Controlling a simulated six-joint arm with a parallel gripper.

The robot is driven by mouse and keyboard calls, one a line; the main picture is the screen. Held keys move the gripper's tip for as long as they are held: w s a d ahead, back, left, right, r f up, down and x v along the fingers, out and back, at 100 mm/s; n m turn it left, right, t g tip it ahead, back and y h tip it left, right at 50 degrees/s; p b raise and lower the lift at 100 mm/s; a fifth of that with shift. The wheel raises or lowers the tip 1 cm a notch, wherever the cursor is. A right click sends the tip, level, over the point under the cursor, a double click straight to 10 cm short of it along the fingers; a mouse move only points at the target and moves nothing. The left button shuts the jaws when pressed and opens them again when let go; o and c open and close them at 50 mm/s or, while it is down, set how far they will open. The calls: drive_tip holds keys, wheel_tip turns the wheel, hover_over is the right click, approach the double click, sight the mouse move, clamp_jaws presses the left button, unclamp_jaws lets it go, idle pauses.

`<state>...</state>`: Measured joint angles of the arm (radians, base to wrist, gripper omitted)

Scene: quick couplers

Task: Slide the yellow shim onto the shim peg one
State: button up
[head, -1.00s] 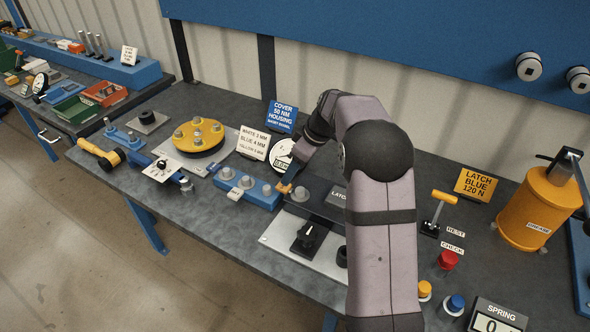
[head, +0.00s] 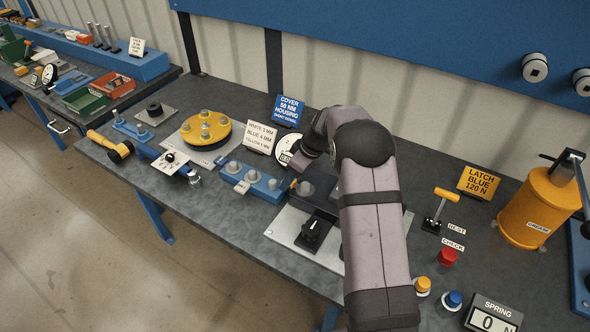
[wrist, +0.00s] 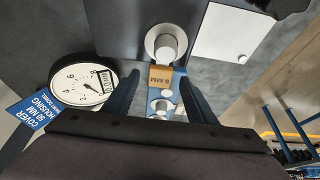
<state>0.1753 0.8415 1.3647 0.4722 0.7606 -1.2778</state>
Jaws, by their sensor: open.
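A yellow-tan tab marked in MM (wrist: 160,78), apparently the yellow shim's, lies between my open fingers in the wrist view. It adjoins a round grey post (wrist: 166,47), but I cannot tell whether the shim encircles it. In the head view the tab is a small orange patch (head: 294,184) left of that post (head: 306,188). My gripper (wrist: 158,75) is open, one finger on each side of the tab. The blue block (head: 241,186) with several grey pegs stands left of the tab; no peg number is readable. My fingers are mostly hidden in the head view.
The dark latch fixture (head: 325,207) with a black knob (head: 313,232) sits on a light plate. A dial gauge (wrist: 84,82) and a blue cover sign (wrist: 37,110) stand close beside my gripper. A white shim sign (head: 260,137) stands behind the blue block. The bench front is clear.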

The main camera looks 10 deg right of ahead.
drive_tip(key=shift+f, duration=0.15)
drive_tip(key=c, duration=1.3)
drive_tip(key=shift+r+p, duration=1)
drive_tip(key=shift+r, duration=1.3)
drive_tip(key=shift+r, duration=0.15)
wheel_tip(320, 180, up, 4)
drive_tip(key=shift+f+p, duration=0.15)
drive_tip(key=shift+p, duration=0.8)
